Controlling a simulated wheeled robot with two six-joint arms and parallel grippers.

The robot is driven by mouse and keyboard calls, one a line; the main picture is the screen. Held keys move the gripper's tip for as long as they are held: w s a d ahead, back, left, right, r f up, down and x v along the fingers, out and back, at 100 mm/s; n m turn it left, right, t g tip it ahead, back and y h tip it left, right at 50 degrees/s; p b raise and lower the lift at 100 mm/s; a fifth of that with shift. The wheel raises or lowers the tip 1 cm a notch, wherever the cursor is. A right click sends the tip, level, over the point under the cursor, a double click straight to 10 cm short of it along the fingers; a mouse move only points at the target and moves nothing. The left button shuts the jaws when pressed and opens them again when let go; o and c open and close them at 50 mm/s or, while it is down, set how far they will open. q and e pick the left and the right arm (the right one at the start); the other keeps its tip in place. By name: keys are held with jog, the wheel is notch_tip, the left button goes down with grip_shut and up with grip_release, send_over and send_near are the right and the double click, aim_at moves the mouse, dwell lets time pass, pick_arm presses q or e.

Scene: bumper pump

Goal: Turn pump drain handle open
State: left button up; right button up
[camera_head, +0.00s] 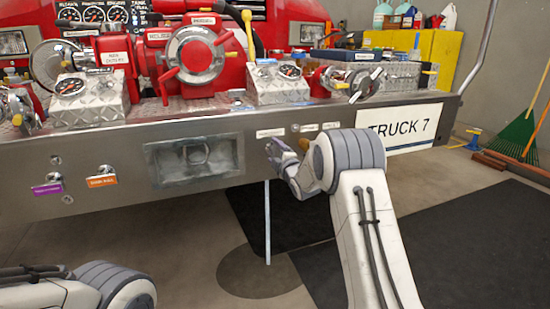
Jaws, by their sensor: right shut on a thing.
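My right gripper (281,157) is at the front face of the steel bumper (215,200), right of the recessed panel. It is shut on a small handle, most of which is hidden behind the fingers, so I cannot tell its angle. A small white label (270,133) sits just above; its text is too small to read. A brass-coloured knob or handle (306,144) shows just right of the fingers. A thin pale vertical line (267,220), like a water stream or rod, runs from under the bumper to the floor. My left gripper is out of view; only its arm shows at lower left.
Purple-tagged (47,187) and orange-tagged (102,181) handles are on the bumper's left. A red pump (190,55) and gauges stand on top. The "TRUCK 7" plate (405,128) is at right. A dark round patch (258,272) lies on the floor beside a black mat (460,245).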

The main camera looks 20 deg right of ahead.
jog(key=shift+f+n+b, duration=0.2)
jog(key=shift+n+b, duration=0.25)
jog(key=shift+n, duration=0.35)
jog(key=o, duration=1.2)
jog(key=shift+r, duration=0.1)
jog(key=shift+s, duration=0.1)
jog(key=s+p, duration=0.3)
jog(key=s, duration=0.7)
jog(key=shift+s+d, duration=0.15)
jog(key=shift+s, duration=0.05)
jog(key=shift+w, duration=0.1)
